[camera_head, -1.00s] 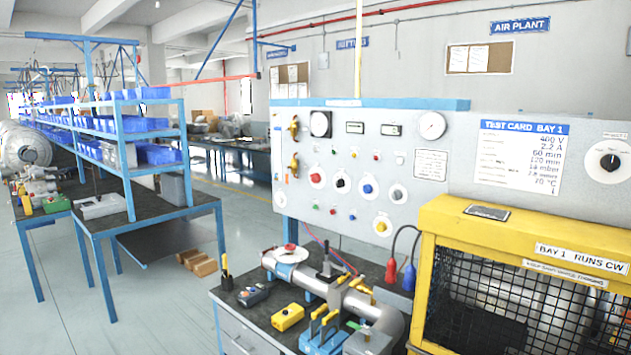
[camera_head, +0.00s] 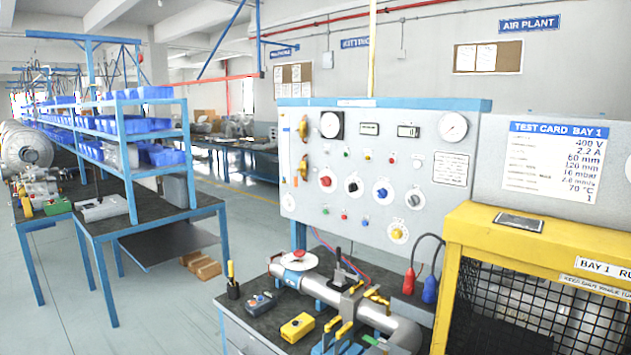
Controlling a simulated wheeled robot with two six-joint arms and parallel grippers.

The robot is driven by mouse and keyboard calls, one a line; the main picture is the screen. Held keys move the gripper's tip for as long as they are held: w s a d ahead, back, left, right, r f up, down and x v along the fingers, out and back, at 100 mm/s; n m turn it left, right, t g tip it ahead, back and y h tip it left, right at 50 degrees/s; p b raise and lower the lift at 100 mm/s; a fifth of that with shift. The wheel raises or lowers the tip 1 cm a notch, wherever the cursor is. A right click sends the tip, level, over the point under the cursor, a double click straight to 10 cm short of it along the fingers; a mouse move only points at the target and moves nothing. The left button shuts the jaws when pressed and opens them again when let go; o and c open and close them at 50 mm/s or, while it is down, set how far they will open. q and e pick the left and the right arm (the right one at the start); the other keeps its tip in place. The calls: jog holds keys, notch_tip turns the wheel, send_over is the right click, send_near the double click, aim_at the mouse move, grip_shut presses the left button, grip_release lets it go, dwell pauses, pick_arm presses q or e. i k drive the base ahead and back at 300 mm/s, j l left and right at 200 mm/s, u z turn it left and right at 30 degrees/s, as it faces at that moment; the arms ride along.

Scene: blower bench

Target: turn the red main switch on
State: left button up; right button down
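A grey control panel (camera_head: 460,225) with a blue top edge stands at the centre right. A large red round knob (camera_head: 326,181) sits on its left part, on a pale round plate, first in a row of large knobs. It is the largest red control on the panel. Its label and which way it is turned are too small to tell. Neither of my grippers is in view.
Black (camera_head: 353,186), blue (camera_head: 382,192) and grey (camera_head: 415,199) knobs continue the row, with a yellow one (camera_head: 398,233) below. A yellow cage (camera_head: 560,238) fills the right.

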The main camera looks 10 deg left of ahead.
aim_at(325, 180)
jog(key=i+j, duration=1.05)
jog(key=j, duration=0.1)
